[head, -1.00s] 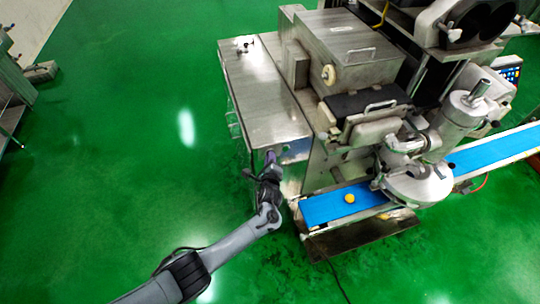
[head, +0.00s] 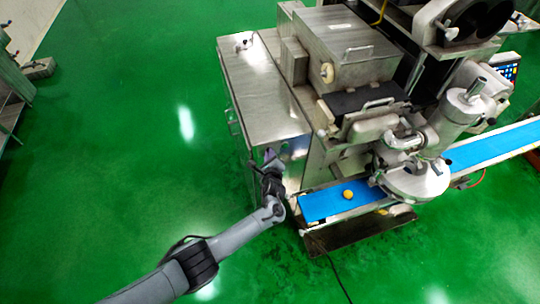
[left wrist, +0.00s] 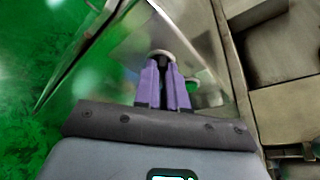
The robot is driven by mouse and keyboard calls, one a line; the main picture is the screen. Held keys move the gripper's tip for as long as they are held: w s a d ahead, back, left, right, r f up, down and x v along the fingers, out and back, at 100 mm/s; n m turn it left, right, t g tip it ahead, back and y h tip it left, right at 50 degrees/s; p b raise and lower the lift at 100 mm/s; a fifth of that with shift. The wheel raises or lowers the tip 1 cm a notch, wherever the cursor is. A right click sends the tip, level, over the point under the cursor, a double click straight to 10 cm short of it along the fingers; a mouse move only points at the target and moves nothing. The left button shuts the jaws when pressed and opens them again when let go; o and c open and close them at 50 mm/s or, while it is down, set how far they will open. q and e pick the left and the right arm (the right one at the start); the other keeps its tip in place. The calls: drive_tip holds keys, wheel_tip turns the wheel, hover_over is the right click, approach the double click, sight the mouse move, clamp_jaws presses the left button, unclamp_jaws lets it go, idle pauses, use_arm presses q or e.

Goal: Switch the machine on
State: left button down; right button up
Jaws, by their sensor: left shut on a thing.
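The encrusting machine (head: 345,75) stands at the right of the head view, with a steel cabinet (head: 262,95) at its left side. My left gripper (head: 269,158) is at the front end of this cabinet. In the left wrist view its two purple fingers (left wrist: 164,68) are shut around a dark switch knob with a pale round collar (left wrist: 160,53) on the steel panel. The fingers hide most of the knob, so its turn position cannot be told. My right gripper is in neither view.
A blue conveyor belt (head: 322,205) with a small yellow ball (head: 348,194) runs just right of my left gripper. The green floor (head: 120,150) to the left is clear.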

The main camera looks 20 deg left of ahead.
use_arm(q)
drive_tip(key=c, duration=1.2)
unclamp_jaws()
drive_tip(key=p+v, duration=0.3)
drive_tip(key=v, duration=0.7)
drive_tip(key=shift+s+d, duration=0.15)
drive_tip(key=shift+s, duration=0.2)
drive_tip(key=shift+r, duration=0.15)
